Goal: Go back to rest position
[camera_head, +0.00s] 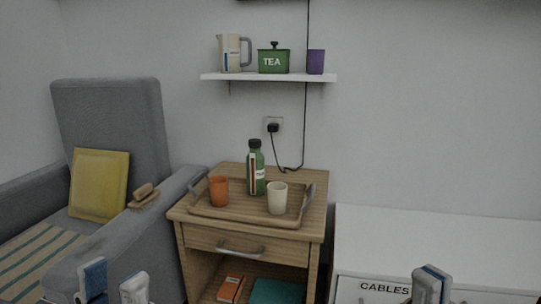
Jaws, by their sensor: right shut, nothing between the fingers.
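My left gripper (113,284) is at the bottom left, in front of the grey armchair. Its two blue-and-white fingertips are apart with nothing visible between them, so it is open. My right gripper (432,284) is at the bottom right, in front of the white cabinet. Its fingertips are together and it is shut, with nothing in it. Only the fingertips of both grippers show; the rest is below the picture edge.
A wooden nightstand (190,242) bears a tray (243,219) with an orange cup (219,191), green bottle (255,172) and cream cup (277,198). A grey armchair (107,115) stands left, a white cabinet (440,240) right. A wall shelf (270,77) hangs above.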

